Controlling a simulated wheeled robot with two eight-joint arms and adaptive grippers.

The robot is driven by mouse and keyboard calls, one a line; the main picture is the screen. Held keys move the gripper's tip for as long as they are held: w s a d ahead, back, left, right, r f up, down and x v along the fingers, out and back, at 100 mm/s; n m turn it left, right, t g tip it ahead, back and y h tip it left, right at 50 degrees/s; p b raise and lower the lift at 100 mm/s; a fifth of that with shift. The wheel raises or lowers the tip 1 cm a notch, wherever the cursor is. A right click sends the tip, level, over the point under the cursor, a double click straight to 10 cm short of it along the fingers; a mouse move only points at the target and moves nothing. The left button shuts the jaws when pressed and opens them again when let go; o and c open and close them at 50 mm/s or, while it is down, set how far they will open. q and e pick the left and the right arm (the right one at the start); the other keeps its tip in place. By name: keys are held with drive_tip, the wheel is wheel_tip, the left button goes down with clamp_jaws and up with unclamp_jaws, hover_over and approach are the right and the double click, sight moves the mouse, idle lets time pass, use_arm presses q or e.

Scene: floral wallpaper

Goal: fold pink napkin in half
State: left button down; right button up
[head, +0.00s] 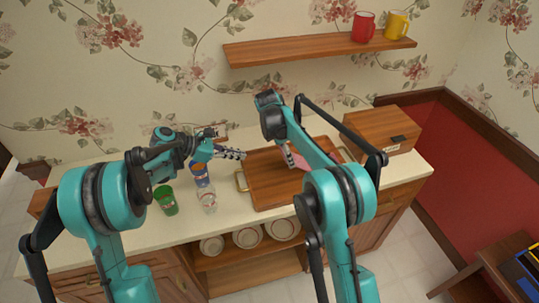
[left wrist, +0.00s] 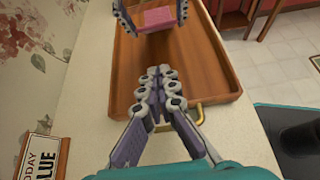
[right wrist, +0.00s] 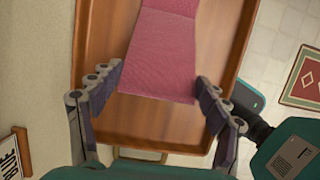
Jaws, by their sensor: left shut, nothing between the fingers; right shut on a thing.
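The pink napkin (right wrist: 160,60) lies over the wooden tray in the right wrist view, its near edge between my right fingers. A cross line shows near its top; I cannot tell whether it is folded. A small part shows in the head view (head: 301,161) and the left wrist view (left wrist: 160,17). My right gripper (right wrist: 160,83) is shut on the napkin, one finger at each side edge. My left gripper (head: 243,154) is shut and empty by the tray's left end, apart from the napkin; its fingertips meet in the left wrist view (left wrist: 160,78).
The tray (head: 265,190) has brass handles and stands on the pale counter. A green cup (head: 165,200), a blue cup (head: 199,175) and a clear glass (head: 208,201) stand left of it. A wooden box (head: 382,130) is at right. A shelf (head: 300,50) holds two mugs.

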use_arm(q)
drive_tip(key=d+r+x, duration=0.1)
drive_tip(key=r+x, duration=0.1)
drive_tip(key=x, duration=1)
drive_tip(key=shift+w+d, duration=0.3)
drive_tip(key=shift+d, duration=0.2)
drive_tip(key=shift+d+r, duration=0.1)
drive_tip(key=shift+w+d+r+y, duration=0.2)
drive_tip(key=shift+d+r+y, duration=0.1)
drive_tip(key=shift+d+r, duration=0.25)
